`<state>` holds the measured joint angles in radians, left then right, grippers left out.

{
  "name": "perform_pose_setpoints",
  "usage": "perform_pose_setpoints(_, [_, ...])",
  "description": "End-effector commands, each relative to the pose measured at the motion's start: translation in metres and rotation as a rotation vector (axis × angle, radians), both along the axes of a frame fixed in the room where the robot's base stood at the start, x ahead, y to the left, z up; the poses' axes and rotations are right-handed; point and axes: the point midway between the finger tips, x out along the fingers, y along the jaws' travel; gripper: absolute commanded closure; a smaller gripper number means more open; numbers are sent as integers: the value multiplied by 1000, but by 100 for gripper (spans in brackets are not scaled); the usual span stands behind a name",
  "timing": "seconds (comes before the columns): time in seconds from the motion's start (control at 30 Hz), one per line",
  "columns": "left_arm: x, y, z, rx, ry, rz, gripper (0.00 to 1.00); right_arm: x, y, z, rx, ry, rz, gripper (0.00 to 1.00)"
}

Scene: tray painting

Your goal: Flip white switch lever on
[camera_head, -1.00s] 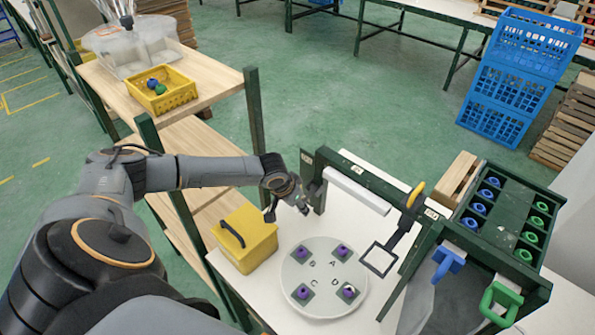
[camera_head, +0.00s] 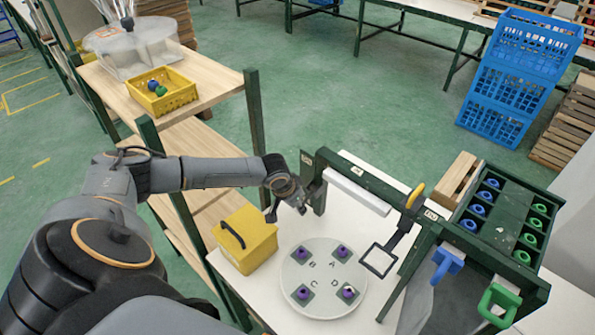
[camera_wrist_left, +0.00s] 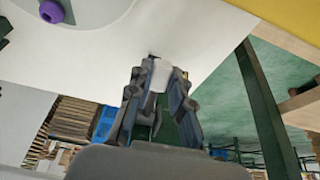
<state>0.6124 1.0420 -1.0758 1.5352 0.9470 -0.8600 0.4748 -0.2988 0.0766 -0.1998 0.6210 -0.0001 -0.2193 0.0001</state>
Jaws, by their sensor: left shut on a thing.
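My left gripper (camera_head: 302,208) is at the left post of the green frame, above the white table. In the left wrist view its two dark fingers are closed around a small white piece, the white switch lever (camera_wrist_left: 160,74), which shows between the fingertips. In the head view the lever is hidden by the gripper and the post, so I cannot tell its exact position. My right gripper is not in view.
A round white tray (camera_head: 290,275) with several purple pieces lies below the green frame (camera_head: 372,180). A yellow box (camera_head: 258,250) stands left of it. A black square loop (camera_head: 379,260) hangs at the right. A rack of blue and green rings (camera_head: 505,218) stands further right.

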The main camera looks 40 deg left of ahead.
Motion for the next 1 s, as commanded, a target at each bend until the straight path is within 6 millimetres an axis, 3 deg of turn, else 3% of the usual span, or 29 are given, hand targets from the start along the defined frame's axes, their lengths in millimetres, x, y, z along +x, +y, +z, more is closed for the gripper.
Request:
perform_pose_setpoints(0.43, [1,-2,25,16,271,2,100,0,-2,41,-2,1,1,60])
perform_pose_setpoints(1.0, [6,-2,41,42,574,0,100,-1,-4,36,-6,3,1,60])
